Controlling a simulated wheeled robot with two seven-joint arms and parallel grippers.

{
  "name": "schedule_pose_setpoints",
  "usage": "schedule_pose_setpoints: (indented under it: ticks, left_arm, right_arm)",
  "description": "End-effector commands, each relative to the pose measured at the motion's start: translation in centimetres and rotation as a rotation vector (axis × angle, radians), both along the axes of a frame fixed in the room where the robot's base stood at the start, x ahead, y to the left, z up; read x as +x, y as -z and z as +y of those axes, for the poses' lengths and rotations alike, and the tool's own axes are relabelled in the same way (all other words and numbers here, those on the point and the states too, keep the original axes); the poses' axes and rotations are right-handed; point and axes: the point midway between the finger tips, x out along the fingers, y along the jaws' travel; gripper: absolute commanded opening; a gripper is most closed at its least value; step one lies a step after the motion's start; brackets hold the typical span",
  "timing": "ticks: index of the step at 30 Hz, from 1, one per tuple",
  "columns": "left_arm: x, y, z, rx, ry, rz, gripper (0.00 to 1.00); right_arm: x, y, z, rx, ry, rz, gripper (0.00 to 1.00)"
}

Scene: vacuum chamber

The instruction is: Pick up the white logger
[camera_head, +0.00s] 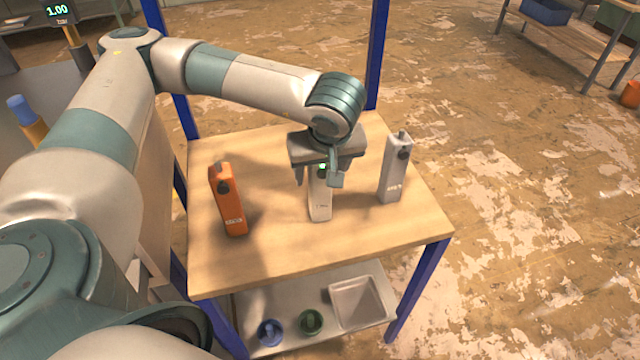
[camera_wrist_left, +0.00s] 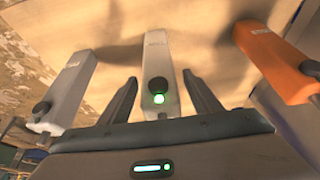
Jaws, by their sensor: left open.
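The white logger (camera_head: 320,203) stands upright on the wooden table, between an orange logger and a grey logger. My left gripper (camera_head: 319,181) is just above and around its upper part, with its fingers pointing down; the gripper body hides the logger's top. In the left wrist view the white logger (camera_wrist_left: 160,68) shows a dark knob and a lit green light. It lies between the two spread fingers of my left gripper (camera_wrist_left: 163,90), with a gap on each side. The right gripper is not in view.
The orange logger (camera_head: 228,203) stands to the left and the grey logger (camera_head: 395,170) to the right on the table (camera_head: 290,258). A lower shelf holds a blue cup (camera_head: 270,332), a green cup (camera_head: 311,321) and a grey tray (camera_head: 357,303). Blue posts rise at the table's back corners.

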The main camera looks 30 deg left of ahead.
Motion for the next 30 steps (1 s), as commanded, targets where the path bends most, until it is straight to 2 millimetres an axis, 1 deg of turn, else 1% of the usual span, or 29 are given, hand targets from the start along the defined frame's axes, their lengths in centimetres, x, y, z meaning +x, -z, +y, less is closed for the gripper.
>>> schedule_pose_setpoints:
  ticks: [3,16,17,18,20,21,22,23,30]
  left_arm:
    - [0.08,0.32,0.11,0.000,0.000,0.000,0.58]
    - [0.09,0.32,0.10,0.001,0.000,-0.001,0.58]
    - [0.09,0.32,0.10,0.000,0.000,0.000,0.53]
    - [0.09,0.31,0.10,-0.001,0.000,-0.001,0.43]
    - [0.09,0.31,0.10,0.000,0.000,0.000,0.29]
    - [0.09,0.31,0.10,0.000,0.000,0.000,0.20]
    - [0.09,0.31,0.10,0.000,0.000,-0.001,0.12]
    - [0.09,0.31,0.10,0.001,0.000,-0.001,0.08]
    - [0.11,0.27,0.09,0.000,0.000,-0.001,0.08]
  right_arm:
    - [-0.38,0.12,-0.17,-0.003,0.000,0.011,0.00]
    - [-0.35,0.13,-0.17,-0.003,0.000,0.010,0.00]
    - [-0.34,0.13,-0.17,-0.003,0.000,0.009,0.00]
    - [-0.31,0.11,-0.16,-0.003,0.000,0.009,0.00]
    - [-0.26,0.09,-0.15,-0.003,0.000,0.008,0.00]
    - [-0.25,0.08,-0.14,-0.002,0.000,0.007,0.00]
    - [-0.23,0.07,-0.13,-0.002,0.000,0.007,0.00]
    - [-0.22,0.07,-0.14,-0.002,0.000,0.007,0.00]
    - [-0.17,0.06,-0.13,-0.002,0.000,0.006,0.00]
